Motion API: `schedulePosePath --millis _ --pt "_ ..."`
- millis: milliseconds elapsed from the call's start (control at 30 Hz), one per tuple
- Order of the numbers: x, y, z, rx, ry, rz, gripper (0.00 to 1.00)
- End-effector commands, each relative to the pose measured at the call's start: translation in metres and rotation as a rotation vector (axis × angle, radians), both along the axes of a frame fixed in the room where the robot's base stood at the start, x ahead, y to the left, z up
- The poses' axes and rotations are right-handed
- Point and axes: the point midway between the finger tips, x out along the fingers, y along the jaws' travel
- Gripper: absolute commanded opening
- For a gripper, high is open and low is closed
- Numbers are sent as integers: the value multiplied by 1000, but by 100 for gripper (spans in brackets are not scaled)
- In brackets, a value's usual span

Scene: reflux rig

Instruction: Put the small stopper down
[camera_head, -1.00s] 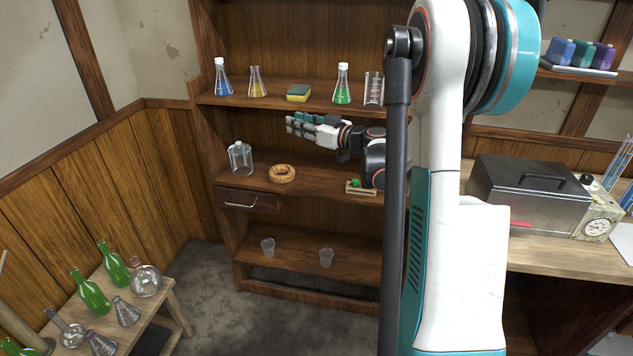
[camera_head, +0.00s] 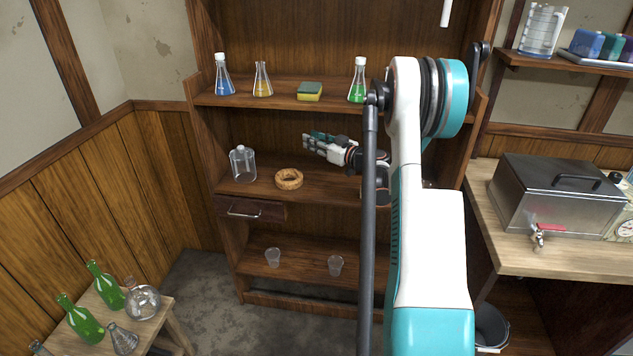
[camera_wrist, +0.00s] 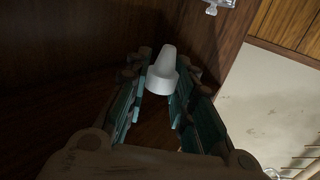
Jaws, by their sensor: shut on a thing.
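The small stopper (camera_wrist: 163,72) is a pale grey-white tapered piece with a wide collar. In the wrist view it sits between the tips of my gripper (camera_wrist: 158,88), which is shut on it. In the head view my gripper (camera_head: 307,143) is inside the wooden shelf unit, between the middle and upper boards, above and slightly right of the ring. The stopper cannot be made out in the head view. A clear glass bottle (camera_head: 243,165) stands on the middle board (camera_head: 262,196), left of my gripper.
A woven ring (camera_head: 289,179) lies on the middle board below my gripper. Flasks and a sponge (camera_head: 309,91) stand on the upper board. Two clear cups (camera_head: 335,265) stand on the lower board. Bare board shows between bottle and ring.

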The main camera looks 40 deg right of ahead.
Motion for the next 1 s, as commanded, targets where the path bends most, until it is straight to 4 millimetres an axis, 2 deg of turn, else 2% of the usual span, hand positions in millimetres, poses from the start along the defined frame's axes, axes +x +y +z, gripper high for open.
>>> schedulePosePath --millis 33,100,400,500,833,1000 --pt "0 0 -16 0 0 0 10" --pt "0 0 -34 0 0 0 10" --pt "0 0 -106 0 0 1 10" --pt "0 0 -124 0 0 1 10" --pt "0 0 -148 0 0 1 10" --pt "0 0 -174 0 0 1 10"
